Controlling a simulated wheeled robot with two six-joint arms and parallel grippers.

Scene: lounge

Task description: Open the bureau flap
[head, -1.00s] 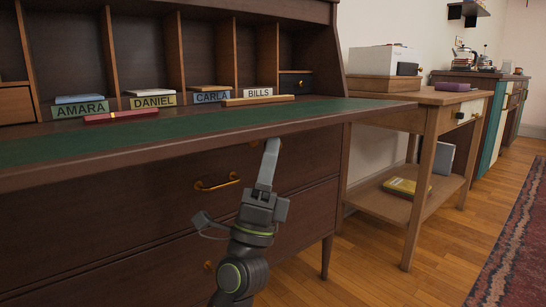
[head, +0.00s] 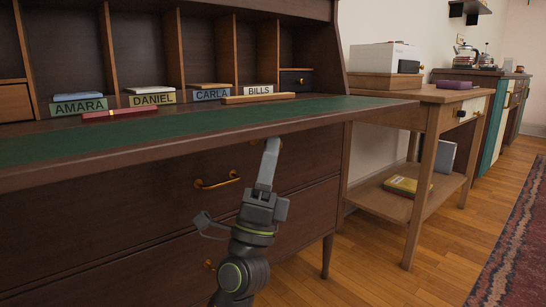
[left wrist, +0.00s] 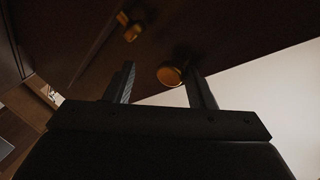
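The bureau flap (head: 200,133) is down and lies about level, its green-lined inner face up. My left gripper (head: 271,145) is below the flap's front edge, its fingers pointing up toward the underside. In the left wrist view, the left gripper (left wrist: 160,88) has its two fingers spread apart. A round brass knob (left wrist: 169,76) shows between them, close to the right finger; nothing is visibly clamped. Whether the fingertips touch the flap cannot be told. My right gripper is in neither view.
Labelled pigeonholes, with a red item (head: 120,115) and a wooden strip (head: 258,98) before them, stand behind the green surface. Drawers with a brass handle (head: 217,181) are below the flap. A wooden side table (head: 430,94) stands right; the floor (head: 350,270) before it is clear.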

